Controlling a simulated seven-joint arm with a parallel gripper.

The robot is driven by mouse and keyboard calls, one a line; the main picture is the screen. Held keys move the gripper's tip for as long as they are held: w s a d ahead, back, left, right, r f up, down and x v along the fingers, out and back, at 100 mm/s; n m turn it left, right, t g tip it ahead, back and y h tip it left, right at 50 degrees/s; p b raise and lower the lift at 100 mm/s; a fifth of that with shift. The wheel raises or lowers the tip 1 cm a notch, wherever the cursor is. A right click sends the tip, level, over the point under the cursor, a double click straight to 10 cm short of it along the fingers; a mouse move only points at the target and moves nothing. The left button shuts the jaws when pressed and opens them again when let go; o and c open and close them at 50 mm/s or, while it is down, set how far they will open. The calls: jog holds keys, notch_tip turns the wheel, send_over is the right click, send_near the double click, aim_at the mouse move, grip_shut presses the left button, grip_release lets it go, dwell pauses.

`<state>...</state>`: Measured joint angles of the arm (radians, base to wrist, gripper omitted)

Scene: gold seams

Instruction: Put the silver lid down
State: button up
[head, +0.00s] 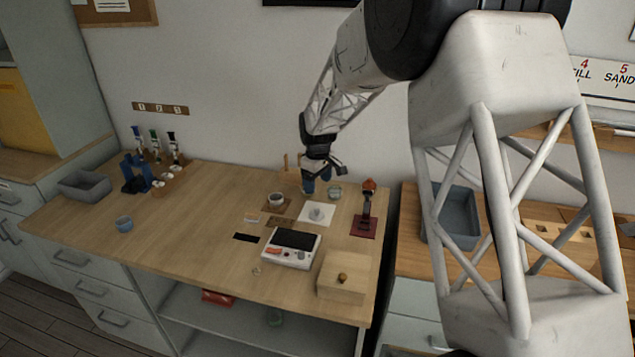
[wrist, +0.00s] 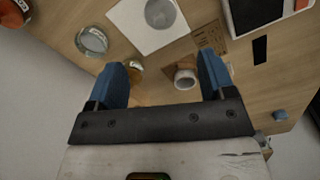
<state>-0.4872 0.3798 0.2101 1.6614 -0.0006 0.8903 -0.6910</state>
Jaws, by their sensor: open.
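A round silver-grey piece that looks like the silver lid (head: 317,211) rests on a white square sheet (head: 329,219) toward the back right of the table. It also shows at the top of the wrist view (wrist: 160,13), still on the sheet. My gripper (head: 317,180) is above the back of the table, behind the sheet. In the wrist view its two blue fingers (wrist: 163,76) are wide apart with nothing held between them. The lid lies beyond the fingertips, apart from them.
A glass jar (wrist: 92,40) stands beside the sheet. A small pale cup (wrist: 186,78) sits on a brown mat near my fingers. A red-based stand (head: 365,226), a white device (head: 291,249) and a wooden box (head: 344,282) stand nearby. The table's left middle is mostly clear.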

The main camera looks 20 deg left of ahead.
dwell(0.6)
jog(key=s+d+r+m, duration=0.2)
jog(key=s+d+r, duration=0.4)
jog(key=d, duration=0.3)
jog(key=s+d+r+m+t, duration=0.1)
jog(key=s+d+r+m, duration=0.2)
jog(key=s+d+r, duration=0.5)
jog(key=s+d+r+m, duration=0.2)
jog(key=s+d+r, duration=0.25)
jog(key=d, duration=0.45)
jog(key=s+d+m, duration=0.2)
jog(key=s+d, duration=0.3)
jog(key=s, duration=0.4)
jog(key=s+d+m+t, duration=0.1)
jog(key=s+d, duration=0.4)
jog(key=s, duration=0.5)
jog(key=s+d+m, duration=0.3)
jog(key=s+d, duration=0.2)
jog(key=s, duration=0.5)
jog(key=shift+f+m+t, duration=0.3)
jog(key=shift+m, duration=0.1)
